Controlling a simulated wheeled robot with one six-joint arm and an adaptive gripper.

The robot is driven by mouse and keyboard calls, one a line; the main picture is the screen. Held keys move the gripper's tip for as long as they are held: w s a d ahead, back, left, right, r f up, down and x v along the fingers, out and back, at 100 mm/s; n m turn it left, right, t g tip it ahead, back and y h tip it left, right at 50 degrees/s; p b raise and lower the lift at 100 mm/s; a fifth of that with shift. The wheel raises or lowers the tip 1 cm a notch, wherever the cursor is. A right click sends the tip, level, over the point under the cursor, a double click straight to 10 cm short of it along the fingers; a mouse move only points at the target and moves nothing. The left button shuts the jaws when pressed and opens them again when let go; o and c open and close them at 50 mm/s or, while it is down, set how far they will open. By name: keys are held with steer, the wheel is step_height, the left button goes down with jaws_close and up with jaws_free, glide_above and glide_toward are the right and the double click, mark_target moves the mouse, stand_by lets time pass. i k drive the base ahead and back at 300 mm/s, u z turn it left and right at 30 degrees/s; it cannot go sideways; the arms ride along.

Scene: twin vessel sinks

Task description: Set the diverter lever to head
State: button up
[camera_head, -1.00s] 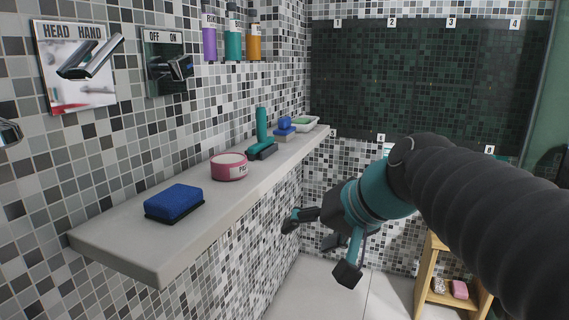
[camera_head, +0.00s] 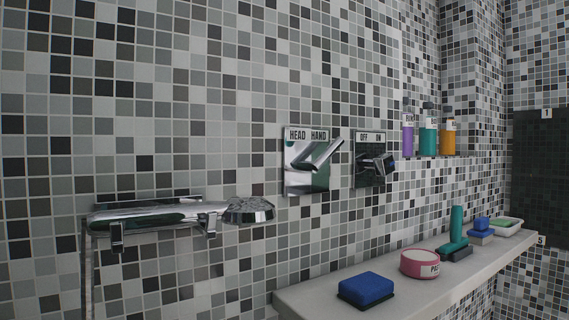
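The diverter lever (camera_head: 318,156) is a chrome handle on a shiny square plate (camera_head: 306,181) on the tiled wall. The plate is labelled HEAD on the left and HAND on the right. The lever slants up to the right, its upper end on the HAND side. A second plate to its right, labelled OFF and ON, carries a chrome knob (camera_head: 377,165). My gripper is outside the present view.
A chrome hand shower (camera_head: 245,211) and its bar stick out from the wall at the left. A shelf (camera_head: 437,304) below holds a blue sponge (camera_head: 366,289), a pink tub (camera_head: 420,264) and a teal-handled tool (camera_head: 456,232). Bottles (camera_head: 428,138) stand at the right.

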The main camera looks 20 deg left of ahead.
mark_target(314, 167)
steer(key=u, duration=1)
